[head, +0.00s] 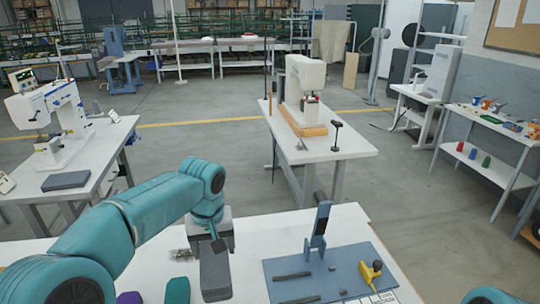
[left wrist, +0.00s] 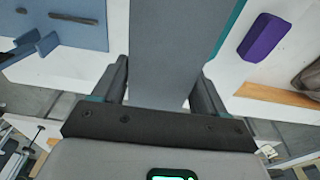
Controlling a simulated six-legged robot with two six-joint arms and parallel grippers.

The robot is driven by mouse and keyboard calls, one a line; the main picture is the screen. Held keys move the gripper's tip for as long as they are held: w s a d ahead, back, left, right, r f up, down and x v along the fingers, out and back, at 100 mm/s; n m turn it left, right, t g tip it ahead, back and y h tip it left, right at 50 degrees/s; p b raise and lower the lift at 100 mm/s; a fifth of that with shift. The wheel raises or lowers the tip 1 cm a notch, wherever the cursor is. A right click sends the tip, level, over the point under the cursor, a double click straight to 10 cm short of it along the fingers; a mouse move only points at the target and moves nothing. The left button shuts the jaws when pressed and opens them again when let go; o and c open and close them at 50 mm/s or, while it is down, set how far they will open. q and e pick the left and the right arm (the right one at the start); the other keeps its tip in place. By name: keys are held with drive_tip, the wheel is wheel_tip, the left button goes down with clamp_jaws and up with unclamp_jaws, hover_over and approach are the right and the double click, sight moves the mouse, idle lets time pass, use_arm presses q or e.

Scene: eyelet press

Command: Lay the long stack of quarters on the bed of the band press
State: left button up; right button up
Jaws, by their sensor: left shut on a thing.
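My left gripper (head: 212,236) is low over the near table and shut on a long grey stack (head: 215,274), which I take for the quarters. The stack reaches toward the bottom of the head view; whether it touches the table is unclear. In the left wrist view the stack (left wrist: 170,50) lies between the two fingers (left wrist: 163,92) and runs off the top edge. I cannot tell for certain which machine is the band press. A white machine with an orange base (head: 304,118) stands on the middle table. My right gripper is out of view.
The near table (head: 345,232) holds a blue mat (head: 335,275) with a blue upright tool (head: 319,226), dark bars and a yellow tool (head: 370,271). Purple (head: 129,298) and teal (head: 178,291) pieces lie beside the stack. A sewing machine (head: 48,110) and grey slab (head: 66,180) are left.

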use_arm(q)
drive_tip(key=s+a+f+m, duration=0.2)
drive_tip(key=s+f+m, duration=0.1)
drive_tip(key=s+f, duration=0.6)
drive_tip(key=shift+s+f, duration=0.2)
drive_tip(key=shift+f, duration=0.75)
